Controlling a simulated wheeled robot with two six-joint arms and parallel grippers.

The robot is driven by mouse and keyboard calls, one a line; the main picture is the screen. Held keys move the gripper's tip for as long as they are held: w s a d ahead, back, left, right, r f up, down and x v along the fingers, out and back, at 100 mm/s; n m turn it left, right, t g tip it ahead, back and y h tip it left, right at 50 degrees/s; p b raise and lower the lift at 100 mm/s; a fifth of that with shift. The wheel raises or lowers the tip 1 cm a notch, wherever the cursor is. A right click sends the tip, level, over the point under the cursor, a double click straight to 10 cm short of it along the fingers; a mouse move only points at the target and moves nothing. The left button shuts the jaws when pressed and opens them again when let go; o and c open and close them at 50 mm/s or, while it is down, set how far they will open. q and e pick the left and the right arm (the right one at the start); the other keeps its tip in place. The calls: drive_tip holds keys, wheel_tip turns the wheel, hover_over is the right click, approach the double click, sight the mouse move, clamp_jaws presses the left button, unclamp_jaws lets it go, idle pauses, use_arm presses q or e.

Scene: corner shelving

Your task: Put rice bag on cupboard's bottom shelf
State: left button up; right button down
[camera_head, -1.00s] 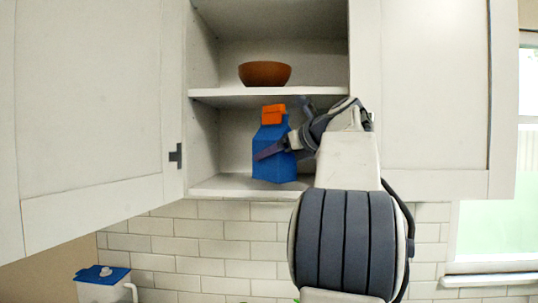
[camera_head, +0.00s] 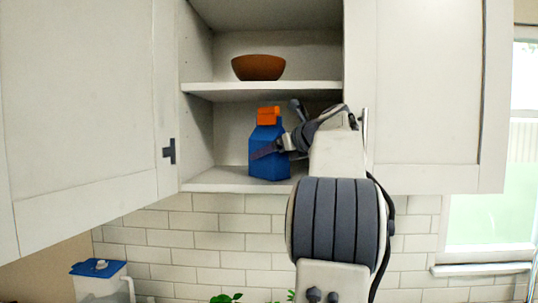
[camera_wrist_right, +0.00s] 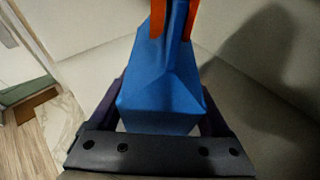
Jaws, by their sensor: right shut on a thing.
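The rice bag (camera_head: 268,160) is a blue upright bag with an orange top. It is at the bottom shelf (camera_head: 215,184) of the open cupboard; I cannot tell whether its base touches the shelf. My right gripper (camera_head: 268,150) is shut on the bag, reaching in from the right with one finger across its front. In the right wrist view the blue bag (camera_wrist_right: 162,85) fills the space between the dark fingers, its orange top pointing away. My left gripper is not in view.
A brown bowl (camera_head: 258,68) sits on the shelf above (camera_head: 225,90). An open door (camera_head: 80,110) stands at the left and a closed door (camera_head: 425,90) at the right. A blue-lidded container (camera_head: 98,275) and some green leaves are below. The bottom shelf's left part is clear.

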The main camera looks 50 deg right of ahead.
unclamp_jaws()
drive_tip(key=shift+f, duration=0.15)
drive_tip(key=shift+s+r, duration=0.2)
drive_tip(key=b+v, duration=0.1)
drive_tip(key=v, duration=0.6)
